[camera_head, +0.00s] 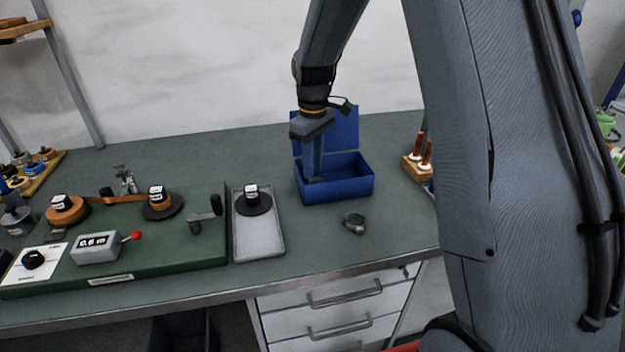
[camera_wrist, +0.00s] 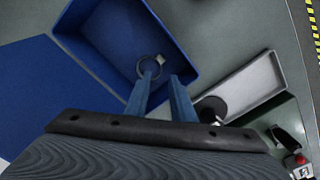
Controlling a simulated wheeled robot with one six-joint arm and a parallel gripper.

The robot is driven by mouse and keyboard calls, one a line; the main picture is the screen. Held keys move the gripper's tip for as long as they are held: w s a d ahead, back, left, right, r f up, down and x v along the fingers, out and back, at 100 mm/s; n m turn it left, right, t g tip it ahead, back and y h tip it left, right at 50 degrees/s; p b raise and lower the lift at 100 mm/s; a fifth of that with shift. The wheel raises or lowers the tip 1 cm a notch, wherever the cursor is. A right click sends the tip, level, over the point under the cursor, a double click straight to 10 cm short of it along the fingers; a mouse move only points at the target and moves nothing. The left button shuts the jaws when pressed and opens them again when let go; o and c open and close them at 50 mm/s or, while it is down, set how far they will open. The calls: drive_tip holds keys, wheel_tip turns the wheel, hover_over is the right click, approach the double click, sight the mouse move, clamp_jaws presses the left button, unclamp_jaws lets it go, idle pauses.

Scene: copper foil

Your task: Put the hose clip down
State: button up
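A grey ring-shaped hose clip (camera_wrist: 151,67) shows in the wrist view inside the open blue box (camera_head: 338,192), at the tip of one finger. It seems to lie on the box floor, not between the fingers; exact contact is unclear. My gripper (camera_wrist: 163,78) points down into the box with its two blue fingers apart. In the head view my gripper (camera_head: 313,180) is inside the box near its left end, and the front wall hides the clip there. Another grey ring-shaped clip (camera_head: 354,223) lies on the bench in front of the box.
The box's raised lid (camera_head: 340,130) stands behind my gripper. A grey tray (camera_head: 262,245) with a black-based spool is left of the box. A green winding board (camera_head: 150,262) with copper foil lies further left. A wooden block with orange-handled tools (camera_head: 414,170) is at right.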

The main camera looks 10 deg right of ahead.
wheel_tip(320, 180, up, 7)
drive_tip(key=b, duration=0.1)
drive_tip(key=s+d+f+m, duration=0.1)
drive_tip(key=s+f+m, duration=0.1)
drive_tip(key=s, duration=0.6)
drive_tip(key=s+f+m, duration=0.3)
drive_tip(key=s, duration=0.5)
drive_tip(key=s+d+f+m, duration=0.1)
drive_tip(key=s+f+m, duration=0.2)
drive_tip(key=s, duration=0.6)
drive_tip(key=shift+d+f+t, duration=0.1)
drive_tip(key=shift+d+t, duration=0.25)
drive_tip(key=shift+t, duration=0.05)
